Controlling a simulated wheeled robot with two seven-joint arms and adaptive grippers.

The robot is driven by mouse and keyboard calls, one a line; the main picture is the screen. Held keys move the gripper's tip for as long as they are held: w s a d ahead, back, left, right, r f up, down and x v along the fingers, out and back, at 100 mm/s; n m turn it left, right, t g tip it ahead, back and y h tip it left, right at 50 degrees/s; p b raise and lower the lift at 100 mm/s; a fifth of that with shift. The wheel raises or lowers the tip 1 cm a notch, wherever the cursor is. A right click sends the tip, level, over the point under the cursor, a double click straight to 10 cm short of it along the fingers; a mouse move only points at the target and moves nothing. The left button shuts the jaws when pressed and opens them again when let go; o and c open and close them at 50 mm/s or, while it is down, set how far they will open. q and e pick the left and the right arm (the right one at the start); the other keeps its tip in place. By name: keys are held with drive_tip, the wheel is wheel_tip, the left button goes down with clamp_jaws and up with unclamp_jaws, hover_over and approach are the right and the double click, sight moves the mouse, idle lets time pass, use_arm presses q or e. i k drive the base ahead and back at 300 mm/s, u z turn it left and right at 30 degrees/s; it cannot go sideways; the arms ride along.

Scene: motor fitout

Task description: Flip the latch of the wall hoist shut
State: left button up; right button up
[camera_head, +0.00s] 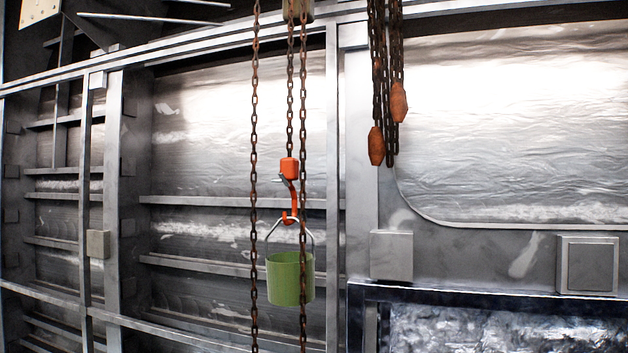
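The wall hoist's orange hook (292,194) hangs on a rusty chain below an orange block (289,168). A small dark piece at the hook's upper left may be the latch; it is too small to tell its position surely. The wire handle (272,229) of a green bucket (284,279) hangs at the bottom of the hook. The bucket hangs upright, partly behind the right chain. Neither of my grippers is in view.
Two long rusty chains (254,120) hang on either side of the hook. A bunch of chains (384,90) with orange weights (376,146) hangs to the right. Behind is a ribbed metal wall (210,235) with grey boxes (391,255).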

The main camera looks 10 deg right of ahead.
sight(283, 178)
drive_tip(key=z, duration=0.95)
drive_tip(key=i, duration=0.6)
drive_tip(key=u, duration=1.05)
